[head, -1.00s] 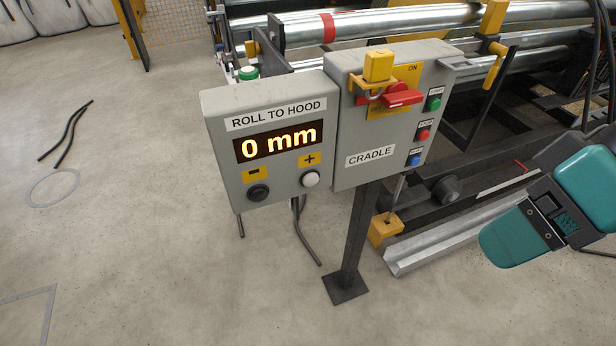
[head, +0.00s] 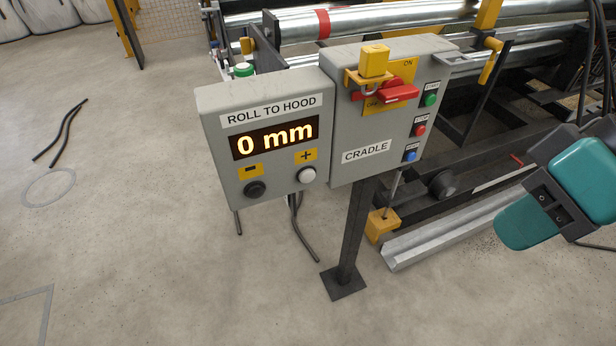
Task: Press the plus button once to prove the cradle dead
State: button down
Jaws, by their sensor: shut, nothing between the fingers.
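The plus button (head: 307,175) is a round white button under a yellow plus label (head: 306,156), low on the right of the grey ROLL TO HOOD box (head: 216,161). Nothing touches or covers it. The lit display (head: 275,138) above reads 0 mm. The dark minus button (head: 256,189) is to its left. The adjoining CRADLE box (head: 345,110) has a red rotary handle (head: 398,91) between OFF and ON markings, with a yellow padlock (head: 374,61) at its hasp. A teal and black part of my arm shows at the right edge, apart from the boxes; no gripper fingers are visible.
Small green (head: 430,99), red (head: 419,129) and blue (head: 410,155) buttons line the CRADLE box's right side. A dark post (head: 353,235) carries the boxes. Metal rollers (head: 400,18) and a frame stand behind. The floor (head: 150,250) in front and left is mostly clear.

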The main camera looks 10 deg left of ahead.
aim_at(307, 176)
jog(key=z, duration=2.45)
jog(key=k, duration=1.8)
jog(key=u, duration=2.3)
